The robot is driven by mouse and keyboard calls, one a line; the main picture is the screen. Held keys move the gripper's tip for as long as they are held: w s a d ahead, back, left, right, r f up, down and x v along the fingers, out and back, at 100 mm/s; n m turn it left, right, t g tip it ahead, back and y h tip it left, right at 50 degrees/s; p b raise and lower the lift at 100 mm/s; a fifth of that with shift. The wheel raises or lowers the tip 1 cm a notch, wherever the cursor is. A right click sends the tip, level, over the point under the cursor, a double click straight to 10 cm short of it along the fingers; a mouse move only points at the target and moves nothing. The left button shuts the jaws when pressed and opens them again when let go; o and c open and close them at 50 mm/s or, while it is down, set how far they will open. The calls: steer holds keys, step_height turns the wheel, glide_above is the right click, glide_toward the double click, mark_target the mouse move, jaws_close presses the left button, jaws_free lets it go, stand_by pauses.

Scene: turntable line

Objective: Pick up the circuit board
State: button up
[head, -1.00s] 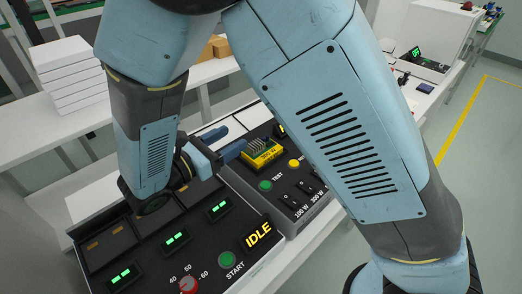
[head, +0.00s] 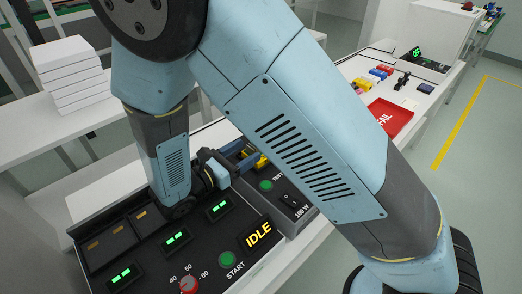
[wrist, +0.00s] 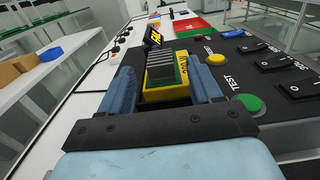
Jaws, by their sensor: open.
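The circuit board looks to be the green plate with grey fins (wrist: 161,72) standing in a yellow holder (wrist: 165,94) in the wrist view. My gripper (wrist: 160,68) is open, with one blue finger on each side of the holder and board. I cannot tell whether either finger touches them. In the head view my gripper (head: 240,160) points at the yellow holder (head: 262,161), which is mostly hidden behind my arm; the board itself cannot be made out there.
A black test panel has a green TEST button (wrist: 249,103), a yellow button (wrist: 216,59) and switches (wrist: 277,63) to the right. A console with an IDLE display (head: 257,234) stands in front. A red FAIL tray (head: 388,119) lies farther back. White boxes (head: 70,70) are stacked at left.

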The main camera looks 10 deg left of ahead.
mark_target(250, 148)
steer(key=x, duration=0.3)
steer(key=shift+w+d, duration=0.2)
steer(key=shift+c, duration=0.3)
jaws_close()
steer(key=shift+r, duration=0.1)
